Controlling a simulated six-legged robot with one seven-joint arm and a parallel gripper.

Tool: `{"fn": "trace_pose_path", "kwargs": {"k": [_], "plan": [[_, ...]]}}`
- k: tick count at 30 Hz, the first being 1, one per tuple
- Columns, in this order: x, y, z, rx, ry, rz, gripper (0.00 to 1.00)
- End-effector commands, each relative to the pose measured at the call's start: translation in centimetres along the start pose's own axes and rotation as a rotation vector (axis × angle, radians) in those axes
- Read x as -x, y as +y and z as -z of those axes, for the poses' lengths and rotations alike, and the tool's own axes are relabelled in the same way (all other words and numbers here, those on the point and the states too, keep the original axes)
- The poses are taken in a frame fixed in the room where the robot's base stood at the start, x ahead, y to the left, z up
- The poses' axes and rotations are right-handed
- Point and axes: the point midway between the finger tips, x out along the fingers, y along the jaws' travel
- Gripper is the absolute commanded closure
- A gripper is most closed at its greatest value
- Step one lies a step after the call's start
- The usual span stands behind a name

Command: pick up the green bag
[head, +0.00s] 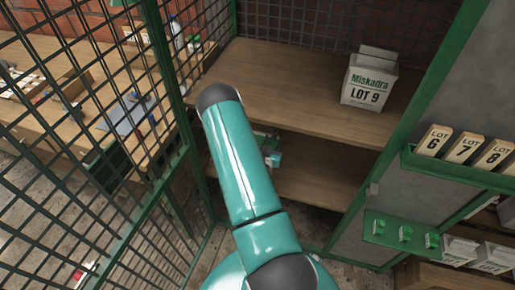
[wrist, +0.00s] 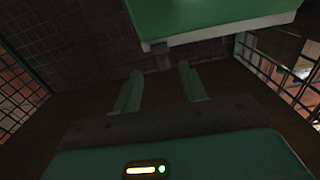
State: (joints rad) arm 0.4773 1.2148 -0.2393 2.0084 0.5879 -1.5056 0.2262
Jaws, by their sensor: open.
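No green bag can be made out for certain. In the wrist view, a smooth green block-like thing (wrist: 210,14) with a pale lower edge fills the top; I cannot tell whether it is the bag. My gripper (wrist: 159,68) is open, its two green fingers apart with nothing seen between them. The green thing lies beyond and above the fingertips in the picture, apart from them as far as I can tell. In the head view my arm hides most of the gripper, with a small teal part showing by the lower shelf (head: 315,180).
A white Miskadra LOT 9 box (head: 369,78) stands on the upper shelf (head: 285,75). A green-framed mesh panel (head: 90,120) is at left, with a workbench (head: 50,110) behind it. A green rack (head: 462,172) with LOT tags is at right, above a green hook panel (head: 402,232).

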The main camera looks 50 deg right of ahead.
Motion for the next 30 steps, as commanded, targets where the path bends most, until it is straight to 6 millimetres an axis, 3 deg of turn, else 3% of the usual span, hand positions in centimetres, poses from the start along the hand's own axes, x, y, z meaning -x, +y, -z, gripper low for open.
{"fn": "trace_pose_path", "kwargs": {"k": [12,20,21,27,30], "plan": [[-5.0,-0.6,0.1,0.000,0.000,0.000,0.58],[-5.5,-0.7,0.0,0.001,-0.002,0.001,0.58],[-5.5,-0.7,0.1,0.001,-0.002,0.001,0.60],[-5.5,-0.7,0.1,0.001,-0.002,0.001,0.99],[-5.5,-0.7,0.1,0.001,-0.001,0.001,1.00]]}}
